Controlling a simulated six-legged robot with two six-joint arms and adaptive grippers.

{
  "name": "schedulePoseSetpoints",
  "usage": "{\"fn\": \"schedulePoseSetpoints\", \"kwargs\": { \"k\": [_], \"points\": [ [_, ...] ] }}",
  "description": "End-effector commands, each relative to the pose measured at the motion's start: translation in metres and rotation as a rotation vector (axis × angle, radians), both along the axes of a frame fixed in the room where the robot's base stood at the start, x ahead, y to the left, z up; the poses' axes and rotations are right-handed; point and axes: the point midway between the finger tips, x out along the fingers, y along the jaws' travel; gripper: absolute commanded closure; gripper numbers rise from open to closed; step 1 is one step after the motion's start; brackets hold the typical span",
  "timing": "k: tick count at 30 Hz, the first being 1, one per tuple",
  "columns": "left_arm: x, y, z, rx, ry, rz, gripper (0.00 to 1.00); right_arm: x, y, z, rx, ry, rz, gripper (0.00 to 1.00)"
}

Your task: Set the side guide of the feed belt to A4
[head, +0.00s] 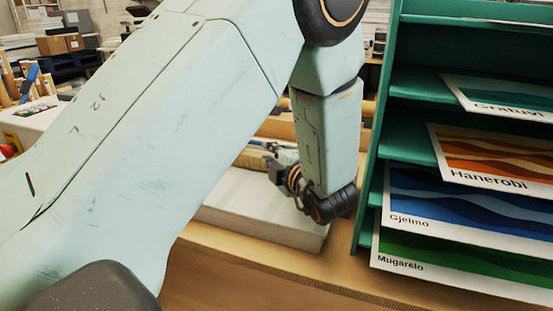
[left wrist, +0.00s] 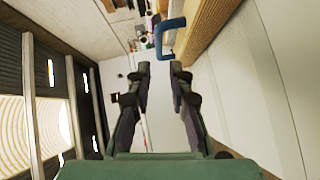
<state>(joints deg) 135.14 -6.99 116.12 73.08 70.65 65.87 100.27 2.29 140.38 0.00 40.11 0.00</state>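My left arm crosses the head view, and my left gripper (head: 278,168) is at its far end, low over a pale slab-like surface (head: 262,212) on a wooden bench. In the left wrist view my left gripper (left wrist: 160,68) has its two fingers apart with nothing between them. A blue U-shaped handle (left wrist: 171,24) shows just beyond the fingertips, beside a wood-coloured bar (left wrist: 208,38). I cannot tell whether this handle belongs to the side guide. The feed belt and any A4 mark cannot be made out; my arm hides much of the machine. My right gripper is not seen.
A green shelf rack (head: 372,170) with several printed sheets (head: 480,155) stands close on the right of my left gripper. The wooden bench edge (head: 300,278) runs in front. Dark slatted panels (left wrist: 45,70) lie at left in the wrist view.

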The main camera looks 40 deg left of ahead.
Motion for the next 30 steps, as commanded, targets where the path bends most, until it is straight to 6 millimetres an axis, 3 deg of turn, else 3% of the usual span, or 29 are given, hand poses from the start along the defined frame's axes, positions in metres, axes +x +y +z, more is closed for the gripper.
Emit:
{"fn": "schedulePoseSetpoints", "kwargs": {
  "k": [10,30],
  "points": [
    [-0.013,-0.025,0.005,0.001,0.0,0.0,0.8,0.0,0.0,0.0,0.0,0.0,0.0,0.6],
    [-0.014,-0.027,0.005,0.0,0.0,0.001,0.8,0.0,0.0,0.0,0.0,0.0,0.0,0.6]
  ]
}}
